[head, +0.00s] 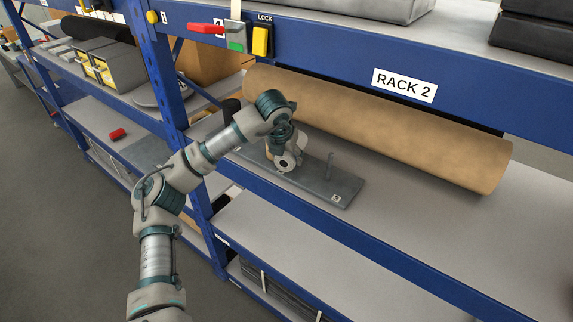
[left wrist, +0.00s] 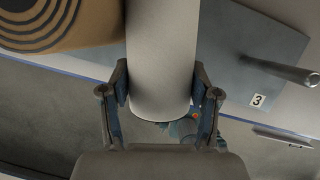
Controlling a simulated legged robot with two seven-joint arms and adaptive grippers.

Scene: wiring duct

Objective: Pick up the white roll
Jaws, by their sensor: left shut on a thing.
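The white roll (left wrist: 162,45) stands out between the two fingers of my left gripper (left wrist: 160,90) in the left wrist view. The fingers press on its sides near one end. In the head view the left gripper (head: 285,143) is at the grey base plate (head: 318,184) on the Rack 2 shelf. The roll's pale round end with a dark centre (head: 287,162) shows just below it, and the arm hides much of the rest. I cannot tell whether the roll touches the plate. My right gripper is in neither view.
A long brown roll (head: 380,125) lies along the shelf behind the plate. A thin metal post (head: 329,166) rises from the plate beside a label 3. The blue front beam (head: 400,262) and upright (head: 163,75) bound the shelf. The right shelf surface (head: 470,225) is clear.

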